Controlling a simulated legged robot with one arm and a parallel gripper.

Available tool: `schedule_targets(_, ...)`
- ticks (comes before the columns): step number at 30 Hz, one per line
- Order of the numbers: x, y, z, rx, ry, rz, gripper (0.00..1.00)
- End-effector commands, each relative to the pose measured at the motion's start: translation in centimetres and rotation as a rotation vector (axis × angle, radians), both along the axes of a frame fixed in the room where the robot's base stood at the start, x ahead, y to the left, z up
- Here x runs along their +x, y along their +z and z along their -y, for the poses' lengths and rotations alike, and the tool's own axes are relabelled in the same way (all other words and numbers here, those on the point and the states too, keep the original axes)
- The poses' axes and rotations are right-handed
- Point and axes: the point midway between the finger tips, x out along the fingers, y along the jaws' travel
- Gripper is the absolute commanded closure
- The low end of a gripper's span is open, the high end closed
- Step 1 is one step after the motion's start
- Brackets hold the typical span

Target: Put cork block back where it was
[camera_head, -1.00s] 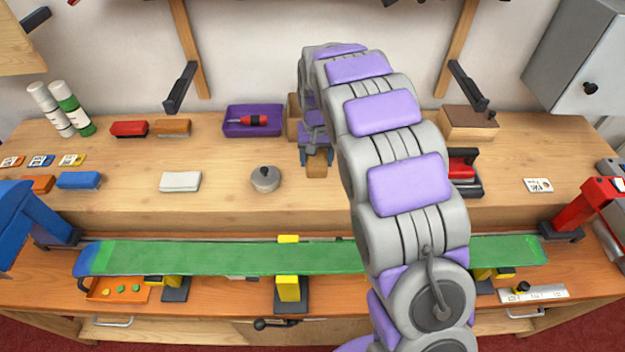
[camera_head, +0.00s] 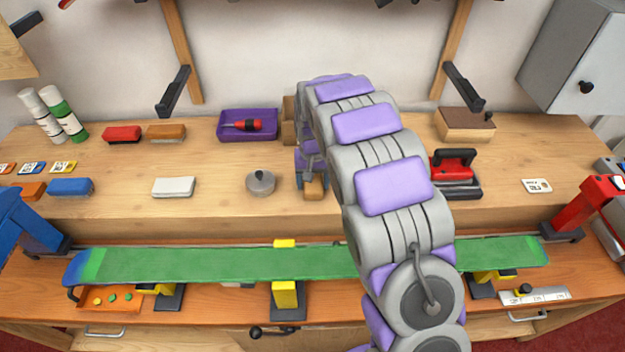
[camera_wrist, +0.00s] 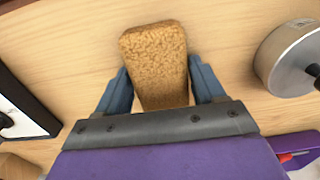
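The tan cork block (camera_head: 314,189) is at my gripper (camera_head: 312,178), over the middle of the raised wooden shelf, just right of a grey lidded tin (camera_head: 260,182). In the wrist view the block (camera_wrist: 155,65) sits between the two blue-grey fingers of my gripper (camera_wrist: 160,75), which are closed against its sides. The block's far end sticks out past the fingertips. I cannot tell whether its underside touches the wood. My arm hides part of the shelf to the right of the block.
A purple tray (camera_head: 232,137) with a red screwdriver (camera_head: 243,125) lies behind left. A white block (camera_head: 174,187) lies further left. A green ski (camera_head: 220,264) spans the front. Wood between tin and white block is clear.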

Motion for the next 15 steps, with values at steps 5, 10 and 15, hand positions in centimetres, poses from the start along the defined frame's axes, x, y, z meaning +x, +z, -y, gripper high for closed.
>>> schedule_targets(5,0.01,0.0,0.08,0.0,-0.001,0.0,0.14)
schedule_targets(10,0.01,0.0,0.07,0.0,-0.001,0.0,0.11)
schedule_targets(15,0.02,0.16,0.06,0.0,-0.001,0.0,0.11)
